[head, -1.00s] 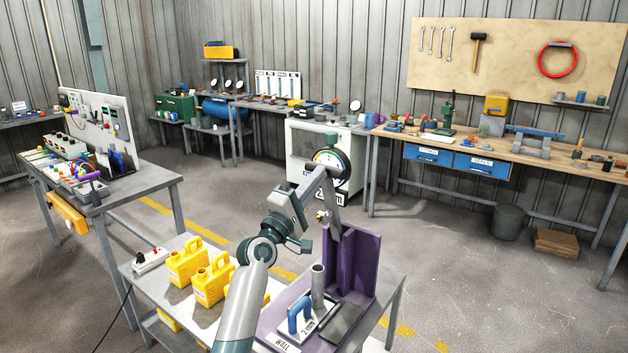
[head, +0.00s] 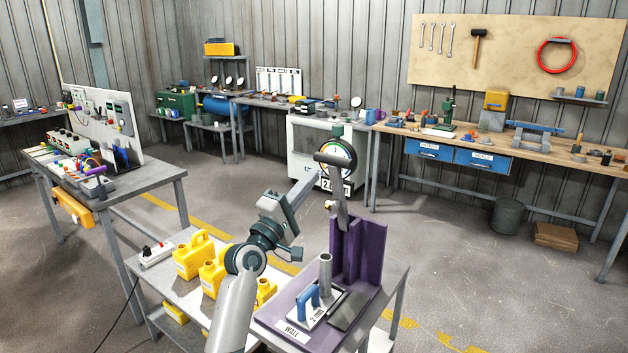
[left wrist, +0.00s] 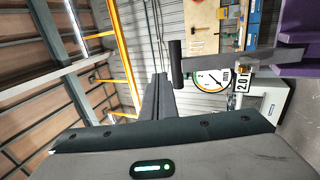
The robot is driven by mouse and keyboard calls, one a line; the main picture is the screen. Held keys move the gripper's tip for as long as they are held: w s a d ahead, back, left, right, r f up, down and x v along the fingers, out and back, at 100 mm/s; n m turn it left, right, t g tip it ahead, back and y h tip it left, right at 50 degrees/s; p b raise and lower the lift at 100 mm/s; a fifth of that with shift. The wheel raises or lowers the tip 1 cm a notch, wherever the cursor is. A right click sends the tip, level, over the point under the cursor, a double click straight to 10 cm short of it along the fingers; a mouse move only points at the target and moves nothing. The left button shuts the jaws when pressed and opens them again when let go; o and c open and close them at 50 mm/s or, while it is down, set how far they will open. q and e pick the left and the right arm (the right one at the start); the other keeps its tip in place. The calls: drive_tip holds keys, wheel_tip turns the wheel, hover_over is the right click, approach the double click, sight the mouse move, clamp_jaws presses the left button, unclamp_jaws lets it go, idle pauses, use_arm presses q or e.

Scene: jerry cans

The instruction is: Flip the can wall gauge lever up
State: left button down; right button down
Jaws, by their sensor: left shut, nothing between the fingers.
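The wall gauge is a purple stand (head: 360,245) on a purple base. Its grey lever bar (head: 341,205) stands nearly upright from the stand, with a dark handle across its top. In the left wrist view the lever bar (left wrist: 225,62) runs sideways from the purple stand (left wrist: 291,30) to the dark handle (left wrist: 176,64). A round dial (head: 346,152) shows behind the lever. My left gripper (head: 318,175) is shut and empty, just left of the upper lever. In the wrist view its fingertips (left wrist: 160,77) are beside the handle; contact cannot be told. My right gripper is not visible.
A blue-handled block (head: 307,302) marked 2 mm and a grey post (head: 325,271) stand on the gauge base. Several yellow jerry cans (head: 194,255) and a switch box (head: 157,256) are on the table to the left. A white cabinet (head: 302,160) stands behind.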

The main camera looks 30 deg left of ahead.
use_arm(q)
drive_tip(key=s+b, duration=0.1)
drive_tip(key=s, duration=0.5)
drive_tip(key=shift+s+a+f, duration=0.2)
drive_tip(key=shift+a+f, duration=0.1)
drive_tip(key=shift+f, duration=0.05)
